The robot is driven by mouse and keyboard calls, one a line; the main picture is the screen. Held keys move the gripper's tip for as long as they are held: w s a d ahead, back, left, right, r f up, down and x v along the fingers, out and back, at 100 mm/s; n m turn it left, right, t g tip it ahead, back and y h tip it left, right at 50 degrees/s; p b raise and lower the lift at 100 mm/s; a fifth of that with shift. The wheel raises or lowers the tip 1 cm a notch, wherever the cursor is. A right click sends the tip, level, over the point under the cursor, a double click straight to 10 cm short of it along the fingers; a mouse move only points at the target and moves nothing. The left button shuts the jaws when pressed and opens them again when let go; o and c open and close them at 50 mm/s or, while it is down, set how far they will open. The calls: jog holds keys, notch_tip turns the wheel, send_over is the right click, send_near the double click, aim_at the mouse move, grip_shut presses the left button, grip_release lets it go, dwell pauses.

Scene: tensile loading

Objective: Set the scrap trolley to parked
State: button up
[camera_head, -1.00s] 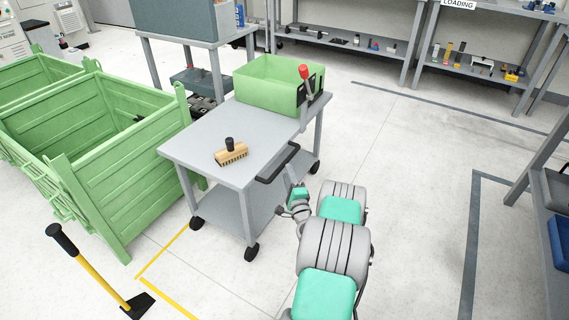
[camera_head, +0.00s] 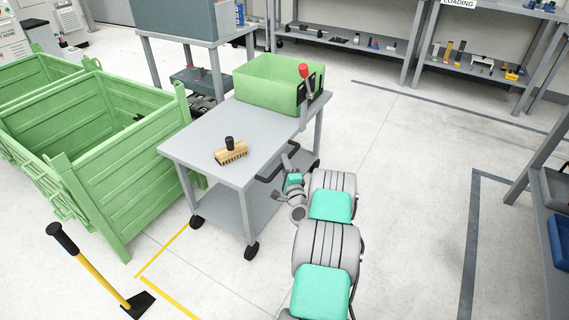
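The scrap trolley (camera_head: 205,138) is a grey two-shelf cart on black castors, standing in the middle of the view. A dark push handle (camera_head: 268,175) sticks out from its right side. A lever with a red knob (camera_head: 304,72) stands at its back right corner, by two dark plates, with its knob end up. My gripper (camera_head: 287,168) is at the push handle, low beside the tabletop edge. My own wrist and the small size hide the fingertips, so I cannot tell whether they touch or enclose the handle.
A green bin (camera_head: 262,85) and a wooden brush (camera_head: 231,155) rest on the trolley top. Large green crates (camera_head: 105,170) stand close on the left. A yellow-handled tool (camera_head: 95,275) is at front left, near yellow floor lines. Floor to the right is clear.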

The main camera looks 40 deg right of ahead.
grip_shut()
dwell(0.8)
jog(key=shift+d, duration=0.1)
